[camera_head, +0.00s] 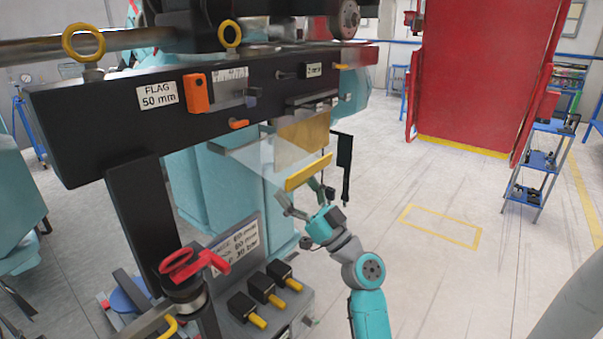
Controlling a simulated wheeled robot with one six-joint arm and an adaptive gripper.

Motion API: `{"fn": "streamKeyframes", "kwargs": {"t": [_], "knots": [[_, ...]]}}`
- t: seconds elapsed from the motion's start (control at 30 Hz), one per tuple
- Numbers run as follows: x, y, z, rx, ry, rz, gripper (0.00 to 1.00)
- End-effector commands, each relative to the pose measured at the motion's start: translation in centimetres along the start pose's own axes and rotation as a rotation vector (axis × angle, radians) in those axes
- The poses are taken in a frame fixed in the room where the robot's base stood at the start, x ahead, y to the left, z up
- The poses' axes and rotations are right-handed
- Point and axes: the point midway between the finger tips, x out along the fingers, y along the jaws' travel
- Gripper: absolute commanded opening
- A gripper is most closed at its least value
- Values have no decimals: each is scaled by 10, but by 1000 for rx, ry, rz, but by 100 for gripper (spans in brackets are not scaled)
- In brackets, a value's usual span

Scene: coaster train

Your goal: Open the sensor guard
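The sensor guard looks like a clear, tilted panel (268,160) below the black beam, with a yellow bar (309,172) along its lower right edge. My gripper (302,193) is just below the yellow bar, with its dark fingers spread apart. Its fingertips are close to the bar. I cannot tell whether they touch it. Nothing shows between the fingers. A tan plate (303,132) shows behind and above the bar. Whatever sits behind the clear panel is hard to make out.
The black beam (130,120) carries an orange block (195,93) and labels. A dark upright bar (344,160) hangs right of the guard. Below are a red handwheel (190,262) and yellow-tipped levers (262,288). Open floor lies right, before a blue shelf cart (540,160).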

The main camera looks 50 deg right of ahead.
Motion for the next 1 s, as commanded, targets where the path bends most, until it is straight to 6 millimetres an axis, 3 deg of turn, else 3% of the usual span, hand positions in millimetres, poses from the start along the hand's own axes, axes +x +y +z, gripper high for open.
{"fn": "streamKeyframes", "kwargs": {"t": [0.03, 0.07, 0.1, 0.5, 0.87, 1.0], "knots": [[-1, -3, 8, 6, -3, -8, 7], [-1, -4, 12, 7, -1, -8, 0], [-1, -3, 13, 4, 0, -8, 2], [-1, -2, 10, 1, 2, -4, 100], [-2, -1, 10, 1, 2, -3, 100], [-14, 0, 11, 2, 1, -1, 100]]}}
